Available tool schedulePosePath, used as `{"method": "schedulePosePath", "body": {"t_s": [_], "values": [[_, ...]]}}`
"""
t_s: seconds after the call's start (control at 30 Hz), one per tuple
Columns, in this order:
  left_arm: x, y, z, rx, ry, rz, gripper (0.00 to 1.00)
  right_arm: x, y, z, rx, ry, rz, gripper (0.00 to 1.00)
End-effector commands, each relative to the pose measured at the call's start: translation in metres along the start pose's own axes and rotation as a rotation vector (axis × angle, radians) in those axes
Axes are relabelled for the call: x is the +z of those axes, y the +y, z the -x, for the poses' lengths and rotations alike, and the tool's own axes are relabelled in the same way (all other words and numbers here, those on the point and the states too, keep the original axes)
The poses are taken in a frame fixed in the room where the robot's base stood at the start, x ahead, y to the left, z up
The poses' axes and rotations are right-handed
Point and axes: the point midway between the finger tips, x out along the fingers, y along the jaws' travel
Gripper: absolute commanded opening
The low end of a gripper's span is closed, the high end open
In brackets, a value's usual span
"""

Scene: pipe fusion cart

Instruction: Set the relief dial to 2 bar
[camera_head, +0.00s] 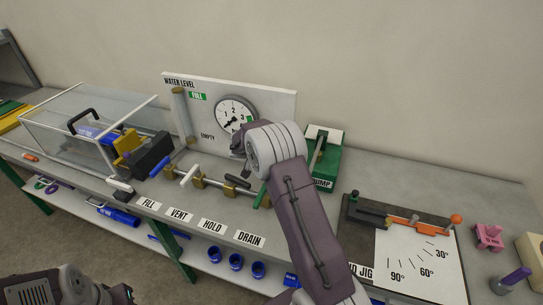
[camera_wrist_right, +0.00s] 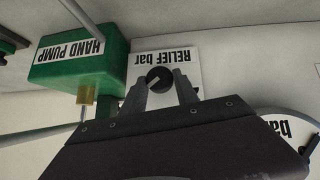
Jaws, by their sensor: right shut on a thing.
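The relief dial (camera_wrist_right: 160,79) is a small black knob with a pale pointer line, on a white plate (camera_wrist_right: 178,58) lettered "RELIEF bar", upside down in the right wrist view. The line slants from upper right to lower left there. I cannot read any scale numbers around it. My right gripper (camera_wrist_right: 161,86) is shut on the knob, one finger on each side. In the head view my right arm covers the dial, and only a dark bit of the gripper (camera_head: 238,146) shows at the gauge panel. Part of my left arm shows at the bottom left, without its fingers.
The pressure gauge (camera_head: 235,115) on the white panel has its needle toward lower left. The green hand pump (camera_head: 325,160) stands close right of my right wrist. Valves on a pipe (camera_head: 199,180) lie in front of the panel. An angle jig (camera_head: 408,258) is at right.

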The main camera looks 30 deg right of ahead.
Motion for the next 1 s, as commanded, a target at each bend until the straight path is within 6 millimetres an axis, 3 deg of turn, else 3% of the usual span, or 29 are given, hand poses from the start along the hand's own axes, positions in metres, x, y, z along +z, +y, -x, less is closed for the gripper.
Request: {"method": "schedulePosePath", "body": {"t_s": [0.5, 1.0], "values": [[0.002, 0.000, -0.023, 0.000, 0.000, 0.000, 0.36, 0.002, -0.007, -0.002, 0.251, 0.001, 0.254, 0.00], [0.003, -0.001, -0.027, 0.000, 0.000, 0.000, 0.36, 0.001, -0.008, -0.001, 0.333, 0.003, 0.335, 0.00]]}}
